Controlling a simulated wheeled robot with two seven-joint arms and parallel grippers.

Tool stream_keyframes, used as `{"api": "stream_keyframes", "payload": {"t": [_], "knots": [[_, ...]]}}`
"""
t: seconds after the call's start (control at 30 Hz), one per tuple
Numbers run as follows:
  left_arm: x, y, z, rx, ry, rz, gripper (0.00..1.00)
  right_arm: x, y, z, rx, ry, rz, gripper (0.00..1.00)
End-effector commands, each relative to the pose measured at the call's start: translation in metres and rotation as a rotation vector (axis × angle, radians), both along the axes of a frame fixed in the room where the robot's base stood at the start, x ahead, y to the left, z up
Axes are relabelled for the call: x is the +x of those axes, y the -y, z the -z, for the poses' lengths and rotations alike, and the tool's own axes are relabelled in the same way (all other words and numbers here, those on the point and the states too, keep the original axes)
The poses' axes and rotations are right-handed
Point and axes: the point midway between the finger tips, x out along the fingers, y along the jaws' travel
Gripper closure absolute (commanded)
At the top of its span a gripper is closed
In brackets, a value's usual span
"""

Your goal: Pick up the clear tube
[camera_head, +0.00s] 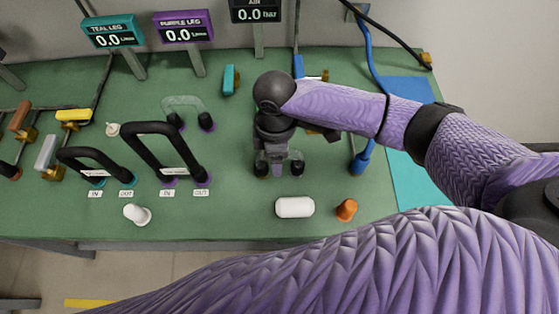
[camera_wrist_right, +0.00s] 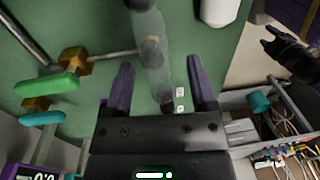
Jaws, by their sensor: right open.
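A clear U-shaped tube with dark ends lies under my right gripper (camera_head: 277,166) on the green bench. The gripper points down over its middle and hides part of it in the head view. In the right wrist view the clear tube (camera_wrist_right: 151,45) runs between the two spread fingers of my right gripper (camera_wrist_right: 160,85), with a gap on both sides. The jaws are open and not closed on it. A second clear arched tube (camera_head: 183,102) with dark purple ends stands further left. A dark claw, seemingly my left gripper (camera_wrist_right: 287,50), shows at the right of the wrist view; its jaw state is unclear.
Two black arched hoses (camera_head: 163,145) stand at the left on the green bench (camera_head: 235,220). A white capsule (camera_head: 294,208) and an orange knob (camera_head: 346,210) lie near the front edge. Valves with teal (camera_head: 230,78) and yellow (camera_head: 74,114) handles and a blue pipe (camera_head: 362,160) stand around.

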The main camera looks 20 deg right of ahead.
Motion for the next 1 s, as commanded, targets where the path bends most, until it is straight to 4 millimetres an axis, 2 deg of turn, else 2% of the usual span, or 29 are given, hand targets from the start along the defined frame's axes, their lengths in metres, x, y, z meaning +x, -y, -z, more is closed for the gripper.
{"api": "stream_keyframes", "payload": {"t": [0.03, 0.3, 0.33, 0.37, 1.0], "knots": [[0.0006, 0.0003, -0.0005, 0.0, 0.002, 0.0, 0.41, 0.0001, 0.0001, -0.0007, 0.0, 0.0, 0.0, 0.34], [0.0005, 0.0025, -0.0004, -0.003, 0.001, -0.001, 0.41, 0.0002, 0.0003, -0.0009, 0.0, 0.0, 0.001, 0.91], [0.0004, 0.0027, -0.0004, -0.004, 0.001, -0.002, 0.41, 0.0002, 0.0003, -0.0009, 0.0, 0.0, 0.001, 0.98], [0.0003, 0.003, -0.0004, -0.004, 0.001, -0.002, 0.41, 0.0002, 0.0003, -0.0009, 0.0, 0.0, 0.001, 1.0], [-0.0011, 0.0033, -0.0002, -0.005, -0.003, -0.006, 0.41, 0.0003, 0.0003, -0.001, 0.0, 0.001, 0.001, 1.0]]}}
